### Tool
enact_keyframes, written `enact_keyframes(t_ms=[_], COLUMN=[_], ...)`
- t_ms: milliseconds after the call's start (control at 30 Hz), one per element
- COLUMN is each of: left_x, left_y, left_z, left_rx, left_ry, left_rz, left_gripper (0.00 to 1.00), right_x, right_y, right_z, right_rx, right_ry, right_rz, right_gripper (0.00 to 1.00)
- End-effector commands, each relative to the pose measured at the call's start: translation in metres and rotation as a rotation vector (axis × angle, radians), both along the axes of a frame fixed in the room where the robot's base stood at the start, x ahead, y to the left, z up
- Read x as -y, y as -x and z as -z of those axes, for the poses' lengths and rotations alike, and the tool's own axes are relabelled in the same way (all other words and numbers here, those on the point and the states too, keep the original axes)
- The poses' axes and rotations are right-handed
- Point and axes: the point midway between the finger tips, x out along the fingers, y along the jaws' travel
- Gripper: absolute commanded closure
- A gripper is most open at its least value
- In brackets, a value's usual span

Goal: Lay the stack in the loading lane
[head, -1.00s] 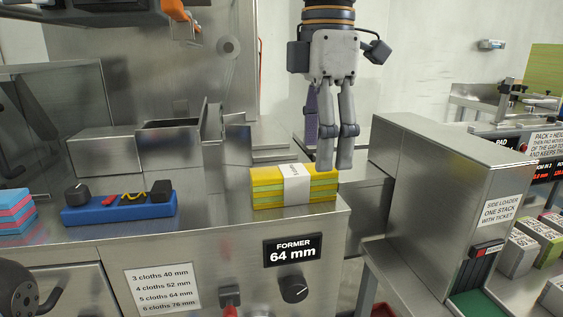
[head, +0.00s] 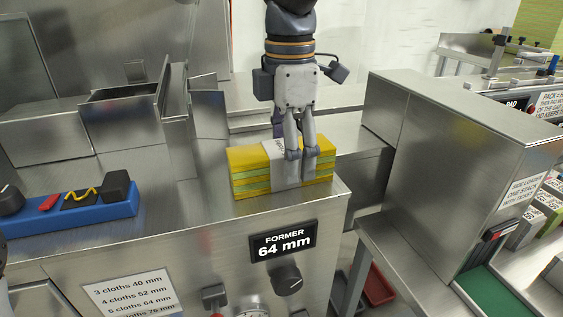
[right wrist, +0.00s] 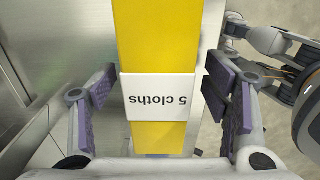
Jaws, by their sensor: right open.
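The stack of yellow and green cloths (head: 249,172) lies flat on the steel worktop near its right corner. A white paper band is wrapped round its middle. In the right wrist view the stack (right wrist: 154,40) runs up the picture, and its band (right wrist: 157,97) reads "5 cloths" upside down. My right gripper (head: 302,170) is over the stack, pointing down.
A panel reads "FORMER 64 mm" (head: 283,241) on the worktop's front. A blue tray (head: 85,219) with small items stands left. The steel side loader (head: 450,150) stands right, with a green surface (head: 492,292) at its base.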

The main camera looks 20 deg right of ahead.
Motion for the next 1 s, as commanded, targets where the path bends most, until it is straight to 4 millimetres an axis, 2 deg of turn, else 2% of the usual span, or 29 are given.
enact_keyframes(t_ms=[233, 467, 800, 933, 1000], left_x=[0.000, 0.000, 0.000, 0.000, 0.000], left_y=[0.000, 0.000, 0.000, 0.001, 0.001], left_z=[0.000, 0.000, 0.000, 0.001, 0.001], left_rx=[0.001, 0.000, -0.001, -0.004, -0.002], left_ry=[0.000, 0.000, 0.000, 0.000, 0.000], left_rz=[0.000, 0.000, 0.000, 0.000, 0.000], left_gripper=[0.44, 0.44, 0.44, 0.44, 0.44], right_x=[0.000, 0.000, 0.000, 0.000, -0.002], right_y=[0.000, 0.000, -0.001, -0.002, 0.001], right_z=[0.005, 0.005, 0.002, -0.015, -0.032], right_rx=[-0.001, -0.001, 0.000, 0.003, 0.003], right_ry=[0.000, 0.000, 0.000, 0.000, -0.001], right_rz=[0.000, 0.000, 0.000, 0.001, -0.001], right_gripper=[0.30, 0.81, 0.81, 0.81, 0.81])
